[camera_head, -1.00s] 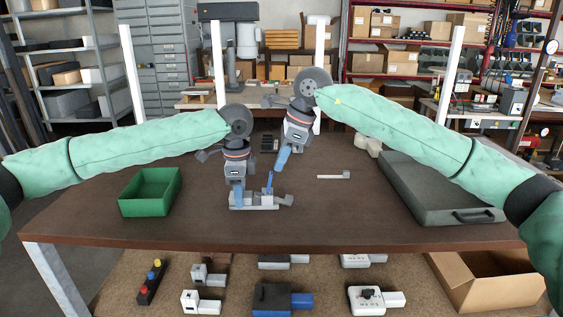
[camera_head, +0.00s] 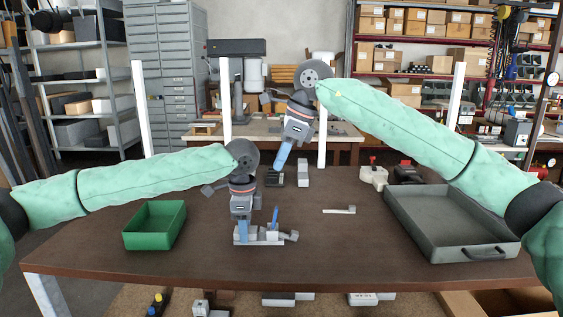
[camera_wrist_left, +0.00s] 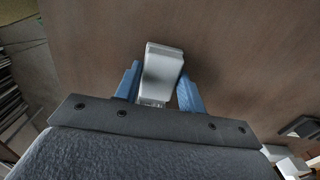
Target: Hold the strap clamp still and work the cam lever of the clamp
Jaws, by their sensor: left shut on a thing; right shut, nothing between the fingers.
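The strap clamp (camera_head: 265,236) is a light grey body lying on the brown table, with a blue upright cam lever (camera_head: 276,217) near its right part. My left gripper (camera_head: 241,231) points down and is shut on the clamp's left part. In the left wrist view, a pale grey block of the clamp (camera_wrist_left: 162,70) sits between the blue fingers. The lever does not show there. My right gripper (camera_head: 279,162) is shut and empty, tilted down, in the air above and behind the lever, apart from it.
A green bin (camera_head: 131,240) stands left on the table (camera_head: 330,265), a grey tray (camera_head: 490,235) right. A small pale part (camera_head: 340,211) lies right of the clamp. Behind stand a dark device (camera_head: 275,180), a white block (camera_head: 302,173) and white and red-black items (camera_head: 373,177). Table is clear between.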

